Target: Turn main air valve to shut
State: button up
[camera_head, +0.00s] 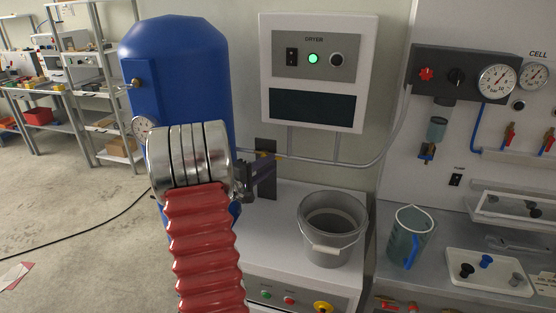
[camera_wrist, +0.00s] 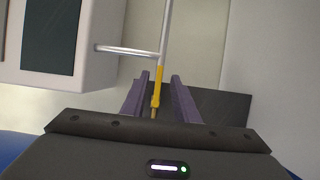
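A yellow lever (camera_head: 268,155), which looks like the main air valve's handle, lies along the thin grey pipe between the blue tank and the dryer. It also shows in the wrist view (camera_wrist: 158,85), in line with the pipe. My gripper (camera_head: 256,174) is beside the valve in the head view, in front of a dark plate. In the wrist view my gripper (camera_wrist: 160,76) has its two fingers apart, with the lever between them in the picture and gaps on both sides. I cannot tell the depth between fingers and lever. The valve body is mostly hidden.
The blue tank (camera_head: 178,70) stands left of the valve. The white dryer box (camera_head: 277,108) hangs above right, its light green. A grey bucket (camera_head: 332,228) stands on the cabinet below. A blue-handled jug (camera_head: 408,238) and a gauge panel (camera_head: 462,77) are further right.

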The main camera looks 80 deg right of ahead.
aim_at(278, 159)
jog(key=x, duration=0.5)
jog(key=shift+s+d, duration=0.15)
jog(key=shift+d, duration=0.15)
grip_shut()
jog(key=shift+f, duration=0.15)
dwell(1.1)
